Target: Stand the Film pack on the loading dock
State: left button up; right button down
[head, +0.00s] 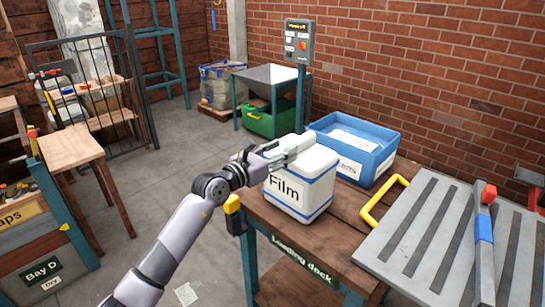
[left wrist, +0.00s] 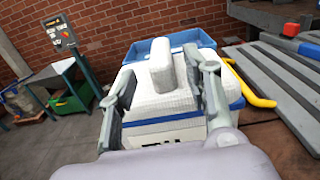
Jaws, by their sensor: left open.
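The Film pack (head: 301,186) is a white box with blue bands, labelled "Film". It stands upright on the wooden loading dock (head: 346,235), near its left end. My left gripper (head: 291,150) is over the top of the pack, its arm reaching in from the lower left. In the left wrist view, the fingers of my left gripper (left wrist: 165,72) are open, one on each side of the raised white block on top of the pack (left wrist: 165,108). I cannot tell whether either finger touches it. My right gripper is not in view.
A blue bin (head: 385,152) stands right behind the pack. A yellow handle (head: 382,203) and a grey slatted surface (head: 425,222) lie to the right, with a red-and-blue bar (head: 484,228) on it. A metal-topped stand (head: 268,77) is farther back. Dock boards show right of the pack.

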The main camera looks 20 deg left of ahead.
pick_arm(q)
jog(key=shift+v, duration=1.6)
jog(key=shift+d, duration=0.15)
